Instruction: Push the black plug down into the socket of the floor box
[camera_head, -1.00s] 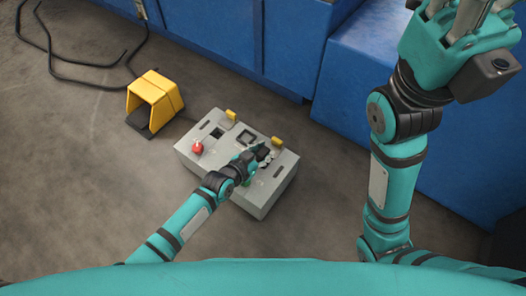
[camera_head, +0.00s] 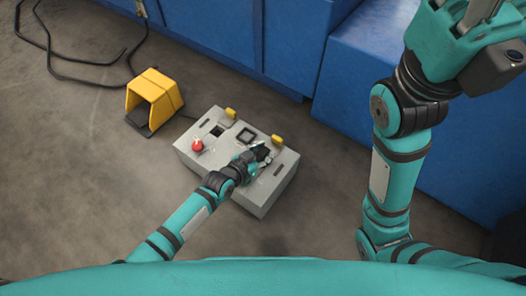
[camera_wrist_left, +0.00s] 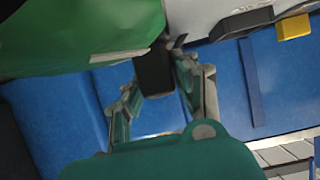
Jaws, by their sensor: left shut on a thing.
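The grey floor box (camera_head: 208,161) stands on the floor in the middle of the head view. My left gripper (camera_head: 264,153) is over the right part of the box top. In the left wrist view, it is shut on the black plug (camera_wrist_left: 154,74), which sits between its two fingers. The plug's lower end and the socket are hard to make out. My right gripper (camera_head: 482,10) is raised at the upper right, its fingertips cut off by the picture edge.
The box top carries a red button (camera_head: 197,146) and two yellow parts (camera_head: 231,113). A yellow pedal housing (camera_head: 154,97) with a black cable stands left of the box. Blue cabinets (camera_head: 215,30) line the back. A large green surface (camera_wrist_left: 90,28) fills the wrist view's upper left.

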